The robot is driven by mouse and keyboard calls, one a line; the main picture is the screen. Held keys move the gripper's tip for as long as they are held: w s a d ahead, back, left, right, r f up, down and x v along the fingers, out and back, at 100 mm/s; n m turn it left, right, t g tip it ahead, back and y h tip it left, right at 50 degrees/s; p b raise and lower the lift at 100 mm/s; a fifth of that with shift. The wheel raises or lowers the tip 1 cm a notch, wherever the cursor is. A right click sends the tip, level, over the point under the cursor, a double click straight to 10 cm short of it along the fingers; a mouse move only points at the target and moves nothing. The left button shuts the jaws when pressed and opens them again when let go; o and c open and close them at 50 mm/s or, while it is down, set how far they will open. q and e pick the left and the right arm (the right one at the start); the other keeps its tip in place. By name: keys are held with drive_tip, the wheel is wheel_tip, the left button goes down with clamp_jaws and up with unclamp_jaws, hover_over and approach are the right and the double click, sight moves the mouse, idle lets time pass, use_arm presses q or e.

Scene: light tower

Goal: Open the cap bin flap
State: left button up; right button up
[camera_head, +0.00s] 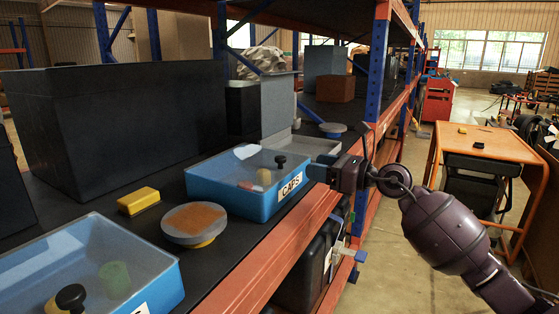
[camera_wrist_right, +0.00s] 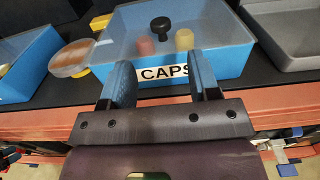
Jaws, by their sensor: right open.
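The blue cap bin (camera_head: 243,199) with a white CAPS label stands on the dark shelf near its front edge. It also shows in the right wrist view (camera_wrist_right: 228,62). A clear flap (camera_head: 225,168) appears to lie shut over its top, with a black knob (camera_head: 280,160) standing on it; the knob also shows in the wrist view (camera_wrist_right: 160,26). A reddish and a tan cap (camera_wrist_right: 184,39) show through the flap. My right gripper (camera_head: 318,172) is open and empty at the bin's labelled front, its fingers (camera_wrist_right: 160,66) either side of the label, below the knob. My left gripper is out of view.
A second blue bin (camera_head: 160,294) with a knobbed clear lid stands at the lower left. A yellow block (camera_head: 138,201) and a round disc (camera_head: 194,222) lie between the bins. A grey tray (camera_head: 310,146) adjoins the cap bin. A large dark box (camera_head: 120,120) stands behind.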

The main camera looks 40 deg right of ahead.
sight(284, 158)
drive_tip(key=b+x, duration=0.1)
drive_tip(key=x, duration=0.8)
drive_tip(key=shift+w+a+f, duration=0.1)
drive_tip(key=shift+w+a, duration=0.05)
drive_tip(key=shift+w, duration=0.2)
clamp_jaws()
